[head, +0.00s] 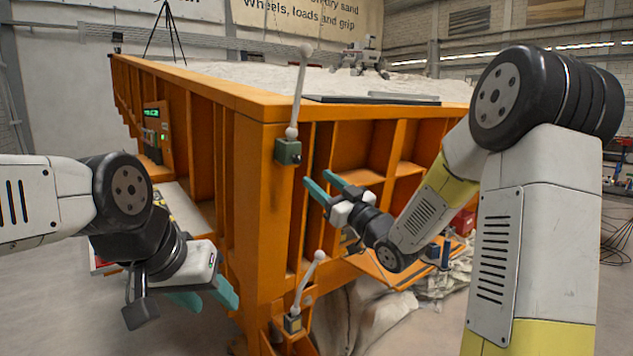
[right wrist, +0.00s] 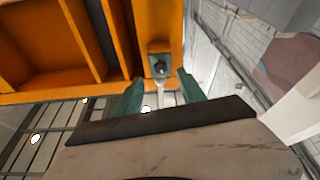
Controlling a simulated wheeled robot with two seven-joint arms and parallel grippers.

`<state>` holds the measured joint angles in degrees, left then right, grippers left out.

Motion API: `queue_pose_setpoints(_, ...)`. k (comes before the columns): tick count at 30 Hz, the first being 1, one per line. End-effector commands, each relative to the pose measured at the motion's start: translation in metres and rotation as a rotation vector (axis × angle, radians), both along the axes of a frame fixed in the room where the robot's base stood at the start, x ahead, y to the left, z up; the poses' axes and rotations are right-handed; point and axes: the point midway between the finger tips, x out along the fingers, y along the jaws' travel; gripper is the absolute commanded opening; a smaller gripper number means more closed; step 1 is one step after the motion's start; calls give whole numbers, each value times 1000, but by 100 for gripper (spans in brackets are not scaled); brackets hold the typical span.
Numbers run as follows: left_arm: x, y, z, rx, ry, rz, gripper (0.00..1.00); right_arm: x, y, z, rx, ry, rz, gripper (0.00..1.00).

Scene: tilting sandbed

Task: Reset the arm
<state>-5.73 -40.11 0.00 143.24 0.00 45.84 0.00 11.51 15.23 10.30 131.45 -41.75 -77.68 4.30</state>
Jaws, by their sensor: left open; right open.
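My right gripper (head: 328,187) is open and empty, in front of the orange sandbed's (head: 255,210) ribbed side, just right of its near corner. An upper green box (head: 288,152) on that corner carries a white ball-tipped rod (head: 297,95) standing nearly upright. A lower box (head: 292,323) carries a similar rod (head: 306,284) leaning up to the right. In the right wrist view, a green box (right wrist: 160,66) with a pale rod lies beyond and between my open fingers (right wrist: 160,95); contact is not visible. My left gripper (head: 207,297) is open and empty at the lower left.
A control panel (head: 155,135) with a green display is on the sandbed's left side. A small rover (head: 362,58) stands on the pale sand. Pale sacks (head: 375,310) lie below the bed. A black tripod (head: 172,35) stands behind. The floor at the lower left is clear.

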Motion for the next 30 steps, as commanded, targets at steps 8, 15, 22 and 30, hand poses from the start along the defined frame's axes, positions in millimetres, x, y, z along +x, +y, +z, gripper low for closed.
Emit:
queue_pose_setpoints(8,0,0,0,0,0,0,46,4,-10,0,-92,104,-102,48)
queue_pose_setpoints(15,0,0,0,0,0,0,46,-23,-60,-15,-240,430,-356,48)
queue_pose_setpoints(22,0,0,0,0,0,0,46,-108,-103,-47,-267,814,-500,48)
queue_pose_setpoints(30,0,0,0,0,0,0,46,-240,-105,-89,-244,1235,-463,48)
